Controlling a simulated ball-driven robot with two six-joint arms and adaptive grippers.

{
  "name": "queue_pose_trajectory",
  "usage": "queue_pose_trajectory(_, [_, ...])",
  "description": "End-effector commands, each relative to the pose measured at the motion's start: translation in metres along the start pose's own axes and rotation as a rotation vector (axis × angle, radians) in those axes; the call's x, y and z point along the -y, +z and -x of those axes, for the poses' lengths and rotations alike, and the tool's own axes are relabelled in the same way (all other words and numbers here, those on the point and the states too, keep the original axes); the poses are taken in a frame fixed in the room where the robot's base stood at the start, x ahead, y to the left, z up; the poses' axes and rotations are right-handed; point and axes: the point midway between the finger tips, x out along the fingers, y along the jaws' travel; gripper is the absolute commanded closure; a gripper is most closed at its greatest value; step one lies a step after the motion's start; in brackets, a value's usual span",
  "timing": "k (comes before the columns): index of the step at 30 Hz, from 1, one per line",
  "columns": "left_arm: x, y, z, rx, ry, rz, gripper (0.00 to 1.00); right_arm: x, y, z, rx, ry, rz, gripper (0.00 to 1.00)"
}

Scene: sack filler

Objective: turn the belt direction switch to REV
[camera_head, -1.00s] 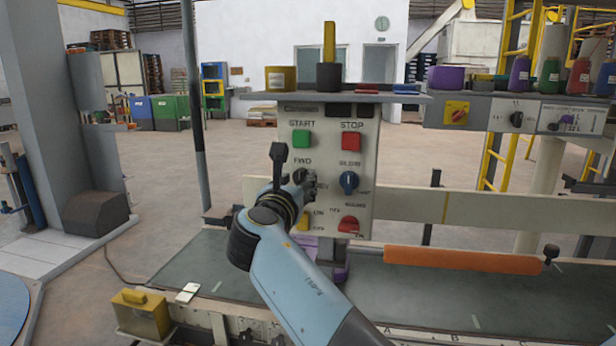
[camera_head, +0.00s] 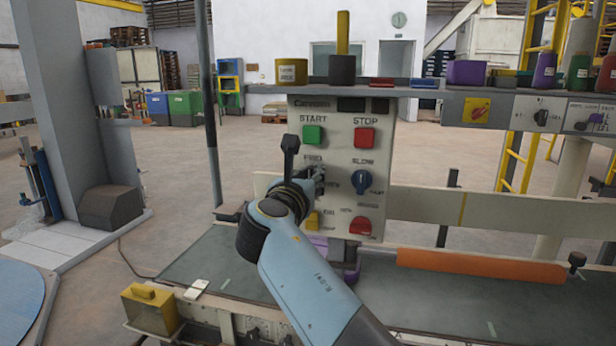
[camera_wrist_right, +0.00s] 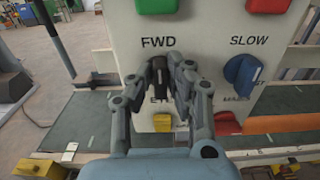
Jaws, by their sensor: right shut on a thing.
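The control panel (camera_head: 339,150) stands over the belt, with a green START button, a red STOP button and a blue SLOW switch (camera_head: 361,182). The belt direction switch (camera_wrist_right: 159,72) is a dark knob under the FWD label, seen between the fingers in the right wrist view. My left gripper is not in view.
A yellow square switch (camera_wrist_right: 163,122) and a red knob (camera_wrist_right: 227,124) sit lower on the panel, close to my fingers. A shelf above holds several tubs. An orange roller (camera_head: 480,267) lies to the right. The green belt (camera_head: 225,260) is clear at left.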

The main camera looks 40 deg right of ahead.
Motion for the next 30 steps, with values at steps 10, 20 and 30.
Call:
queue_pose_trajectory(10, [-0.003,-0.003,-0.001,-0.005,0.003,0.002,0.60,0.001,-0.001,0.000,0.000,0.000,-0.057,1.00])
queue_pose_trajectory(20, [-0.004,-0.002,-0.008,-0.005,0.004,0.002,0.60,0.004,-0.002,0.000,-0.001,0.000,-0.297,1.00])
queue_pose_trajectory(30, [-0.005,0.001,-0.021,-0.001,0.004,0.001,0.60,0.007,-0.005,0.000,-0.001,0.000,-0.621,1.00])
